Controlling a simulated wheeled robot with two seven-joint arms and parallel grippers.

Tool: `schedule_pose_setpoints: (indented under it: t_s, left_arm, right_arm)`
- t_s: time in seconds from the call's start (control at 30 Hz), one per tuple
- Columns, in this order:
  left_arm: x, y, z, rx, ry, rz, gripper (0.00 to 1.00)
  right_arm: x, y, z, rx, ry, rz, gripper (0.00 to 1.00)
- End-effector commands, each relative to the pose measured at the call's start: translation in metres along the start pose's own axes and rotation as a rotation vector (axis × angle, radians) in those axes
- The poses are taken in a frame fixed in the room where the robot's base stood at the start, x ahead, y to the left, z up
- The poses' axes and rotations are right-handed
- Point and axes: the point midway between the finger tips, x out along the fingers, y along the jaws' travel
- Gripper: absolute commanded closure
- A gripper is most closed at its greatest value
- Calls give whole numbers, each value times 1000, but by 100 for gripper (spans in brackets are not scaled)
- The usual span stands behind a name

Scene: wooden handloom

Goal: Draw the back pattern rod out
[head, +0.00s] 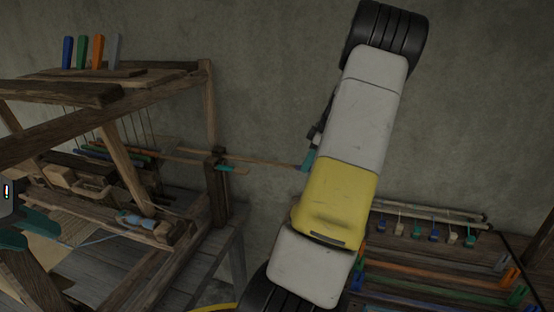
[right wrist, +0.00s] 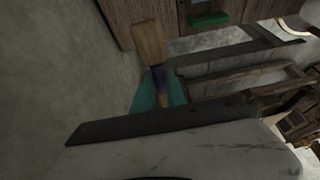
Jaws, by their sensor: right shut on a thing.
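The back pattern rod (head: 262,163) is a thin wooden rod stretching right from the loom's end post (head: 216,172). My right gripper (head: 308,161) is shut on its outer end, well clear of the post; my arm partly covers the hand. In the right wrist view the teal fingertips (right wrist: 160,93) close around the rod (right wrist: 148,45) at a purple band. The rod's far end within the loom is hard to make out. Another rod's green end (head: 232,169) sticks out a little at the post. My left gripper (head: 27,231) is at the left edge, teal fingers apart, partly cut off.
The wooden loom (head: 130,98) fills the left, with several coloured pegs (head: 82,51) on top. A rack (head: 430,262) with coloured rods and tags stands at lower right. The wall behind is plain.

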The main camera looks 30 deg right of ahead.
Motion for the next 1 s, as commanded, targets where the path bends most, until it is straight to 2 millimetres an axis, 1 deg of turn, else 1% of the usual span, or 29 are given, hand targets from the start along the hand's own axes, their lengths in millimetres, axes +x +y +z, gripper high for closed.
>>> schedule_pose_setpoints:
  t_s: [0.03, 0.13, 0.17, 0.2, 0.23, 0.27, 0.53, 0.63, 0.77, 0.9, 1.0]
  left_arm:
    - [0, 0, 0, 0, 0, 0, 64]
    - [0, 0, 0, 0, 0, 0, 64]
    - [0, 0, 0, 0, 0, 0, 64]
    - [0, 0, 0, 0, 0, 0, 64]
    - [0, 0, 0, 0, 0, 0, 64]
    - [0, 0, 0, 0, 0, 0, 64]
    - [0, 0, 0, 0, 0, 0, 64]
    - [0, 0, 0, 0, 0, 0, 64]
    - [0, 0, 0, 0, 0, 0, 64]
    - [0, 0, 0, 0, 0, 0, 64]
    - [0, 0, 0, 0, 0, 0, 64]
  right_arm:
    - [-2, 1, 4, 2, -6, 4, 100]
    - [-3, 1, 5, 3, -8, 4, 100]
    - [-3, 1, 5, 3, -8, 5, 77]
    - [-3, 1, 5, 3, -8, 5, 69]
    - [-3, 1, 5, 3, -8, 4, 63]
    - [-2, 1, 5, 3, -7, 4, 61]
    - [-2, 1, 3, 2, -5, 2, 61]
    - [-6, 1, 3, 2, -5, 4, 61]
    - [-25, 1, 4, 3, -6, 7, 61]
    - [-50, 1, 4, 3, -7, 7, 61]
    - [-65, 1, 4, 3, -6, 6, 61]
